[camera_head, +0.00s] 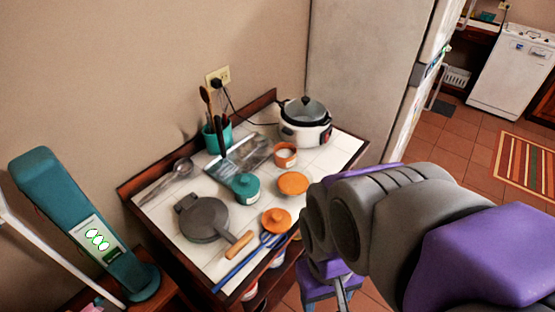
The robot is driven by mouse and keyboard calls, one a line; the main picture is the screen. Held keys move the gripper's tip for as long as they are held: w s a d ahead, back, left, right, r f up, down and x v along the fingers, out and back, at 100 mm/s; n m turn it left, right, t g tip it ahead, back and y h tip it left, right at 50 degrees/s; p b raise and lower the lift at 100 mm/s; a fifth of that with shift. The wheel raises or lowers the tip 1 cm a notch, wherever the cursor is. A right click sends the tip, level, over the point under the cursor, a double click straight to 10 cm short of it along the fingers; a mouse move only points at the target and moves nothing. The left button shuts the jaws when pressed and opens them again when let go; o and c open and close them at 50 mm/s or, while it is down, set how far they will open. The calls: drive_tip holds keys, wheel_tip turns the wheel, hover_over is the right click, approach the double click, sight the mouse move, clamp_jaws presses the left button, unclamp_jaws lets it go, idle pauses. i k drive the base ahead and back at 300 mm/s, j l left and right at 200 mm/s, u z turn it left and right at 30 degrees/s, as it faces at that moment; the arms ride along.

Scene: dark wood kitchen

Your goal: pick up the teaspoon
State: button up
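A metal spoon (172,178) lies at the left back of the white-tiled table (213,264), its bowl toward the back and its handle toward the left edge. It is the only loose spoon I can make out; I cannot tell its true size. My gripper (342,298) is low in the picture, beyond the table's right front side and well apart from the spoon. Its fingers are mostly cut off by the bottom edge, so its opening does not show. My arm covers the lower right of the view.
A dark pan (204,219), teal utensil cup (217,138), glass-and-teal item (242,171), orange lids (293,183), blue tongs (246,262) and a white cooker (304,126) crowd the table. Open tiled floor (465,150) lies right.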

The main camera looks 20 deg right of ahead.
sight(261, 143)
drive_tip(key=i+l+u, duration=0.35)
drive_tip(key=l, duration=0.2)
drive_tip(key=i+l+u, duration=0.15)
drive_tip(key=l, duration=0.15)
drive_tip(key=i+l+u, duration=0.15)
drive_tip(key=l, duration=0.15)
drive_tip(key=i+l+u, duration=0.2)
drive_tip(key=l, duration=0.15)
drive_tip(key=k, duration=0.1)
